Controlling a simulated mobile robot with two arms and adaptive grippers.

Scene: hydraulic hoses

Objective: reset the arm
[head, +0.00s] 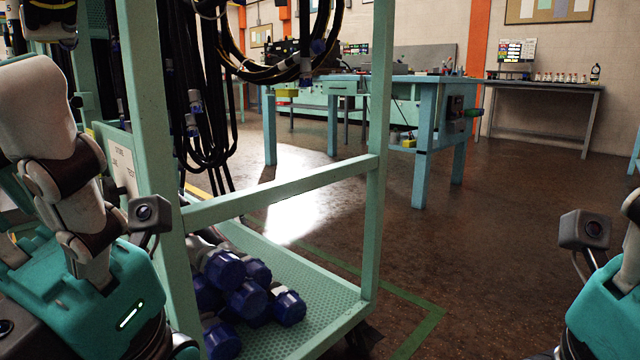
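My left arm comes in from the left, with its teal wrist (85,295) and a small wrist camera low in the head view. My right arm's teal wrist (603,310) and its camera show at the lower right edge. The fingers of both grippers are cut off or hidden at the bottom of the picture, so I cannot see whether they are open or hold anything. Neither wrist visibly touches the green hose rack (275,193); the left one is close in front of it in the picture.
Black hoses (205,120) hang in the rack, and several blue-capped fittings (245,295) lie on its perforated lower shelf (325,308). A blue-green workbench (425,130) stands behind, and a grey side table (545,85) at the back right. The floor (510,230) at centre right is clear.

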